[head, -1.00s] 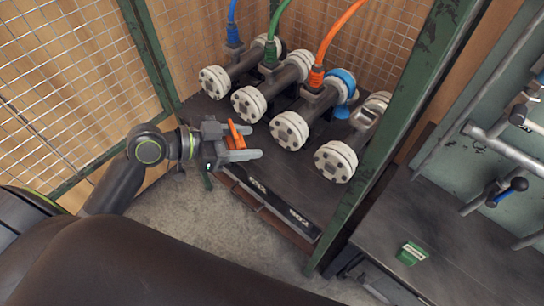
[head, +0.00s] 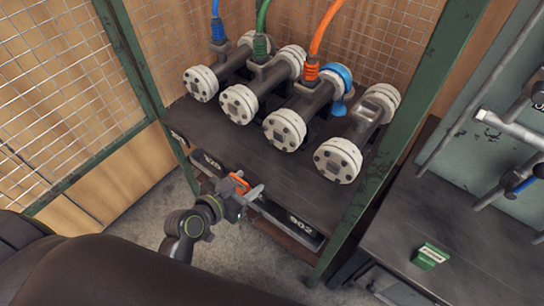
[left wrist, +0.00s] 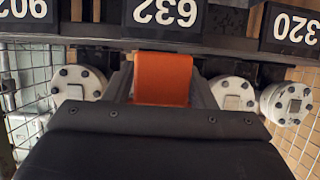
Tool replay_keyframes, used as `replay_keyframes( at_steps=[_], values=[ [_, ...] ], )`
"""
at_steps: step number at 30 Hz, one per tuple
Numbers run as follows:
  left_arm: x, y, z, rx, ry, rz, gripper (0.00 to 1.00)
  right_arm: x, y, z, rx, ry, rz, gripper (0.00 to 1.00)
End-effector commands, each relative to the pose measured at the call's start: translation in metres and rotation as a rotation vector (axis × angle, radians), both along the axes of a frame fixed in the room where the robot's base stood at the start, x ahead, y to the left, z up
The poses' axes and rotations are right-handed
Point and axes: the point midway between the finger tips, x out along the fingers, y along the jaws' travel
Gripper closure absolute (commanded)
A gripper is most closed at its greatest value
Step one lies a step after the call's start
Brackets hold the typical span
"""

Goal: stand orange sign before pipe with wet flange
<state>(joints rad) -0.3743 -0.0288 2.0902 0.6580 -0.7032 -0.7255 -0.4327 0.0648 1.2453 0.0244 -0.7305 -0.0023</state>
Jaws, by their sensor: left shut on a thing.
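My left gripper (head: 250,192) is shut on the small orange sign (head: 239,182), in front of the shelf's front edge. In the left wrist view the sign (left wrist: 162,78) sits between the fingers, below the 632 plate (left wrist: 165,14). Four pipes with white bolted flanges lie side by side on the dark shelf. The third pipe from the left (head: 306,105), under the orange hose, has a blue far flange (head: 337,73) and a blue patch (head: 338,108) beside it. My right gripper is out of view.
A 320 plate (head: 212,162) and a 902 plate (head: 300,228) are on the shelf front. The dark shelf top (head: 222,136) is bare before the flanges. A green post (head: 370,180) stands at right. Beyond it, a bench (head: 385,235) holds a green box (head: 430,256).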

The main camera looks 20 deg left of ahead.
Motion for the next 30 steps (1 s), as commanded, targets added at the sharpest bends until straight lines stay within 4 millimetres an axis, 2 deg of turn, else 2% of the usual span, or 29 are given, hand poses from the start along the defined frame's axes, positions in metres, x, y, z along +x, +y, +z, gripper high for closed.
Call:
replay_keyframes(
  at_steps=[3,9,14,23,25,30],
  values=[
    [0.030,-0.011,0.003,-0.003,-0.004,-0.001,0.74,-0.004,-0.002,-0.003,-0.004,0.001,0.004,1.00],
    [0.063,-0.023,0.001,-0.002,-0.001,-0.001,0.74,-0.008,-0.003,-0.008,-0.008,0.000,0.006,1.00],
    [0.073,-0.027,0.000,-0.001,0.000,-0.001,0.74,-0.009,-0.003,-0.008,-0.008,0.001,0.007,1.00],
    [0.110,-0.040,0.000,-0.002,0.001,-0.001,0.74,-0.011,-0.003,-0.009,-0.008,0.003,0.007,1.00],
    [0.107,-0.039,-0.007,-0.001,0.003,0.001,0.74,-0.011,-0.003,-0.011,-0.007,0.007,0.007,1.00],
    [0.107,-0.039,-0.006,-0.001,0.000,0.000,0.74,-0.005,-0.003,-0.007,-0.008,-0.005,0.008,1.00]
  ],
)
